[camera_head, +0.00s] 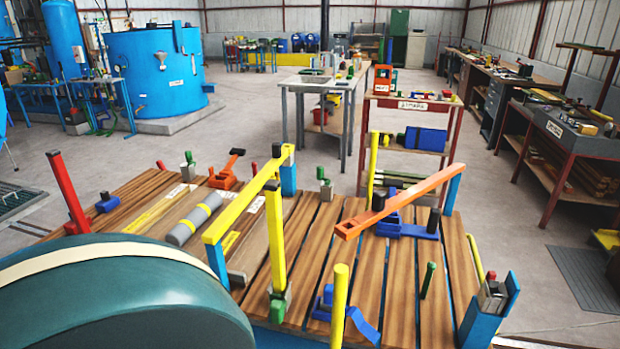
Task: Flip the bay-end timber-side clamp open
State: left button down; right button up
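Several clamps sit on a slatted wooden deck (300,230); I cannot tell for sure which is the bay-end timber-side one. An orange-red clamp (226,176) with a dark-tipped raised handle is at the back left. A blue clamp (405,228) with black uprights is at the right, partly behind a long orange bar (398,203). Another blue clamp (345,315) is at the front, partly hidden by a yellow post (339,305). Neither of my grippers is in view.
A yellow bar frame (246,208) spans the deck's middle. A large dark green rounded body (120,305) fills the lower left. A red post (68,190) stands at the left. A red shelf cart (412,140) is behind. Open floor lies to the right.

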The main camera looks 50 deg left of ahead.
aim_at(275, 303)
jog(key=u, duration=1.85)
